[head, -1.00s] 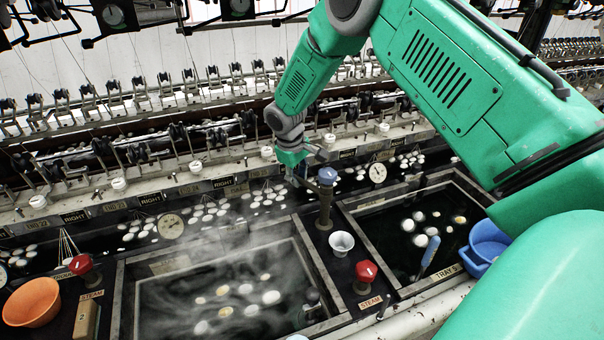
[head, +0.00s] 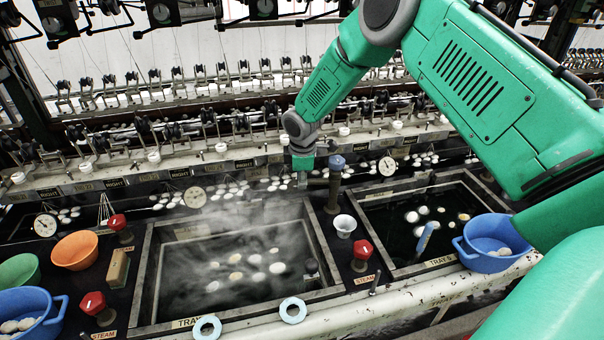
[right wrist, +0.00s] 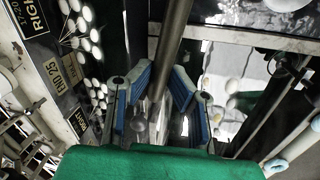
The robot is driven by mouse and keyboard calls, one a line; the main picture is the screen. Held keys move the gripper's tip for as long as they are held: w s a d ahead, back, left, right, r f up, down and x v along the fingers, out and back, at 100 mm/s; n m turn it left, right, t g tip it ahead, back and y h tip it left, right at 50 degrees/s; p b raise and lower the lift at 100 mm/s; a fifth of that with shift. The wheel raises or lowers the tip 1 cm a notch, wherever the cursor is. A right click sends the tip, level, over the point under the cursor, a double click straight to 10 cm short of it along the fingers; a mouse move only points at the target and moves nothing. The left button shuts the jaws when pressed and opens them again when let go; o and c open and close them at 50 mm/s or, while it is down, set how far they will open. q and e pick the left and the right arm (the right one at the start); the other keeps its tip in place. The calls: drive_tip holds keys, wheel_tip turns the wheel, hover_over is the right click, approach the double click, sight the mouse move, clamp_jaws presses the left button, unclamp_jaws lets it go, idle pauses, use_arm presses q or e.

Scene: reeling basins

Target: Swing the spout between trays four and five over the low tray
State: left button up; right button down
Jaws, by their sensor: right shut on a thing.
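The spout post (head: 334,192) with a blue cap stands between the steaming left tray (head: 150,285) and the right tray (head: 440,262), labelled tray 5. Its spout pipe reaches left from the post, near the back right corner of the left tray. My right gripper (head: 303,176) is at the pipe's left part. In the right wrist view the grey spout pipe (right wrist: 172,50) runs between the blue-padded fingers of my right gripper (right wrist: 158,95), which is shut on it. Both trays hold dark water with pale cocoons; I cannot tell which is lower. My left gripper is out of view.
A white cup (head: 344,226) and a red steam knob (head: 362,252) stand between the trays. A blue basin (head: 490,240) is at the right. Orange (head: 75,250), green (head: 18,272) and blue bowls are at the left. Reeling gear lines the back.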

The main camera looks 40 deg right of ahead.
drive_tip(key=shift+s+a+r+n+p, duration=0.2)
drive_tip(key=shift+s+n+p, duration=0.35)
drive_tip(key=shift+n, duration=0.45)
drive_tip(key=shift+s, duration=0.15)
drive_tip(key=c, duration=1.5)
unclamp_jaws()
drive_tip(key=shift+s, duration=0.2)
